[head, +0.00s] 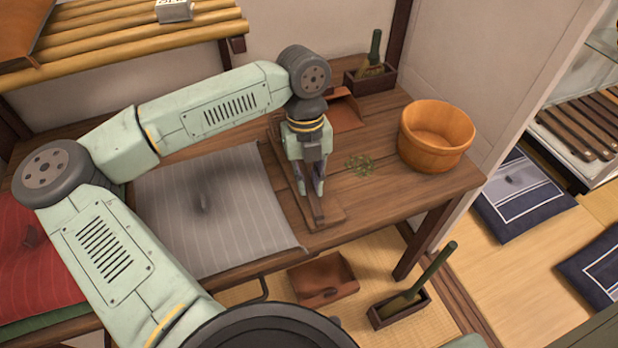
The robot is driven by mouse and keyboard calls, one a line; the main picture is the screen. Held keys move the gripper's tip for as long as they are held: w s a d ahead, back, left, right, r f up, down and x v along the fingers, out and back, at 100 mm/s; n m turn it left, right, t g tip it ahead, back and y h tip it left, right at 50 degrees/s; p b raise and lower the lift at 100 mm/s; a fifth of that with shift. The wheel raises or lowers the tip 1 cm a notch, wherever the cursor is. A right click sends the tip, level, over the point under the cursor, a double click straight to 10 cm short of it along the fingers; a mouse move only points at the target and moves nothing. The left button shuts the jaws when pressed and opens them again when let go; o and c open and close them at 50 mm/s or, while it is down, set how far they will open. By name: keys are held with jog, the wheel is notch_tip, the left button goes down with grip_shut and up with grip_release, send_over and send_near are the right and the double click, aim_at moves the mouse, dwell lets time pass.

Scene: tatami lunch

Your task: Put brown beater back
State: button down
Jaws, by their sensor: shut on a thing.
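My gripper (311,188) points down over the wooden table, right of the grey striped cloth. It is shut on a narrow brown wooden piece, which looks like the brown beater (318,212); its near end shows just below the fingers. The rest of the beater is largely hidden by my gripper and wrist. Under it lies a long, flat wooden board or rest (332,214) along the cloth's right edge. I cannot tell whether the beater touches this board or is held just above it.
A wooden tub (436,140), green crumbs (360,164), a brown dustpan (345,112) and a brush in a box (370,76) are on the table (390,206). Another dustpan (323,280) and boxed brush (400,308) are below. A red cloth (35,262) lies left.

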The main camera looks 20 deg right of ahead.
jog(key=shift+f, duration=0.2)
jog(key=c, duration=1.5)
grip_release()
jog(key=shift+o, duration=0.2)
